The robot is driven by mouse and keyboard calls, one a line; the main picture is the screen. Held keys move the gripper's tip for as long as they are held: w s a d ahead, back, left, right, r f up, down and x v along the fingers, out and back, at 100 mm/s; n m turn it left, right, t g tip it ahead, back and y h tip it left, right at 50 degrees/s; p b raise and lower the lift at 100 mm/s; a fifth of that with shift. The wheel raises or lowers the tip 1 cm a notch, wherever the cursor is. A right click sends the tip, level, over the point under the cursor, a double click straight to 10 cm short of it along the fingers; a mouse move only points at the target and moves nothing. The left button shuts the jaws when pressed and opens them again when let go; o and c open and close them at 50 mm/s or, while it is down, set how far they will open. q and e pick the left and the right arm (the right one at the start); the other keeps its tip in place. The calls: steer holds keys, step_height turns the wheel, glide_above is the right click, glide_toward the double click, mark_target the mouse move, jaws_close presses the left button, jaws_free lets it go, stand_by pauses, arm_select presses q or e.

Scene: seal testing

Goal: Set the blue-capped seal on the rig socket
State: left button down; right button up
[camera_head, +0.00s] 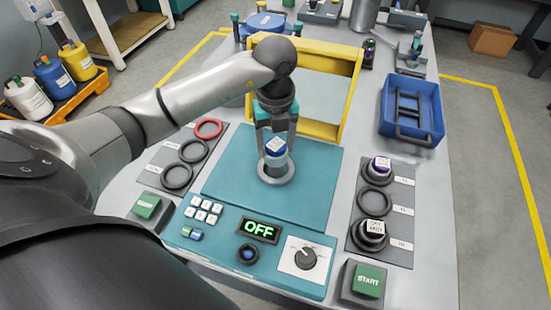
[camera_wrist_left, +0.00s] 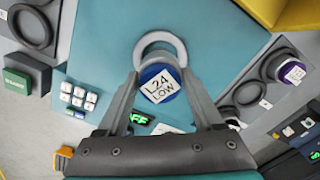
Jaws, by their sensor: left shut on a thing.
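The blue-capped seal (camera_head: 276,146) has a white label on its top, reading "L24 LOW" in the left wrist view (camera_wrist_left: 160,84). My left gripper (camera_head: 277,151) is shut on it, with one finger on each side, and holds it upright. The rig socket (camera_head: 277,180) is a pale grey ring on the teal rig plate. In the head view the seal's lower end overlaps the ring. In the left wrist view the ring (camera_wrist_left: 160,36) shows just beyond the cap. I cannot tell whether the seal touches the socket. My right gripper is not in view.
A yellow frame (camera_head: 323,131) stands close behind the gripper. The left rack holds a red ring (camera_head: 208,128) and black rings. The display (camera_head: 262,230) reads OFF. A blue tray (camera_head: 433,110) lies right.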

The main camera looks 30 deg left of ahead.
mark_target(276, 156)
arm_select(q)
steer(key=shift+f+b, duration=0.4)
steer(key=shift+f, duration=1.85)
steer(key=shift+f, duration=0.15)
steer(key=shift+c, duration=0.2)
jaws_free()
steer(key=shift+r, duration=0.3)
step_height(276, 156, up, 12)
steer(key=shift+f+p, duration=0.15)
steer(key=shift+p, duration=0.9)
